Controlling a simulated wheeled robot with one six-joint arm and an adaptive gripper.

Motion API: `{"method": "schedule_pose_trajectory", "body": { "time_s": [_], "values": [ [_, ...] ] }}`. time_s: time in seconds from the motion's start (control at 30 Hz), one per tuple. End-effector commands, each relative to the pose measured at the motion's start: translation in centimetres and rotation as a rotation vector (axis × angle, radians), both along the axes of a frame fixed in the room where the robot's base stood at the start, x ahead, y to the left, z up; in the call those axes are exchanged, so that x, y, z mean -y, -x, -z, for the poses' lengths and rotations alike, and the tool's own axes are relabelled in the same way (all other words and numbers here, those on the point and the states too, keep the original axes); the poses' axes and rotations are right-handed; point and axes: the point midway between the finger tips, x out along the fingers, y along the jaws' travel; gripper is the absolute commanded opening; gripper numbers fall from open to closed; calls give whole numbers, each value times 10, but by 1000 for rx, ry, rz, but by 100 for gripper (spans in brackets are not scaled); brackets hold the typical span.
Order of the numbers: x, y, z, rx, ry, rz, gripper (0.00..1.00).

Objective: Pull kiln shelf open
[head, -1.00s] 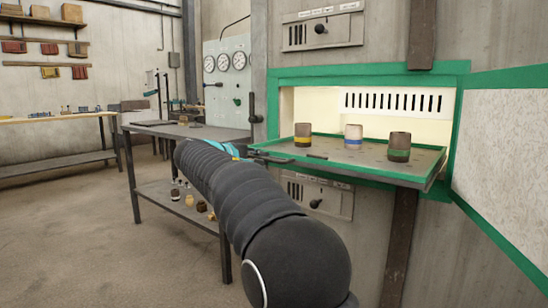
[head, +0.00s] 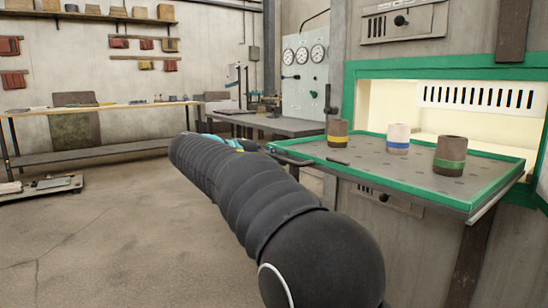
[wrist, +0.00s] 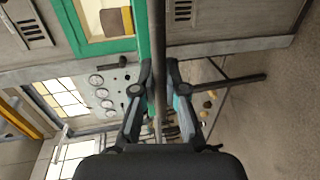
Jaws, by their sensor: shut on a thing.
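The kiln shelf (head: 380,173) is a grey perforated tray with a green rim, sticking well out of the lit kiln opening (head: 450,117). Three cups stand upright on it: one with a yellow band (head: 337,134), one pale with a blue band (head: 397,138), one brown with a green band (head: 450,155). A dark handle (head: 290,158) is on its front edge at the left. My gripper (wrist: 158,90) is shut on the handle bar (wrist: 158,50) in the wrist view. In the head view my arm mostly hides the gripper.
A metal table (head: 270,124) stands behind the shelf, below the gauge panel (head: 304,80). A wooden workbench (head: 100,107) runs along the back wall, with a low pallet (head: 40,187) on the floor. The floor (head: 110,225) at the left is open.

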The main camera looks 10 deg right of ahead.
Motion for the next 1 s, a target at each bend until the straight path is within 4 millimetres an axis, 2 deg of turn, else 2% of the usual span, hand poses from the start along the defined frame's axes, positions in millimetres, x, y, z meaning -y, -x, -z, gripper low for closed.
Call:
{"method": "schedule_pose_trajectory", "body": {
  "time_s": [0.4, 0.43, 0.53, 0.87, 1.0],
  "values": [
    [2, 2, 1, -3, -1, 10, 0],
    [2, 2, 1, -3, -1, 10, 13],
    [2, 1, 1, -2, 0, 9, 37],
    [-1, 2, 0, 0, 0, 5, 37],
    [-11, 6, -2, 0, 0, 4, 37]
  ]
}}
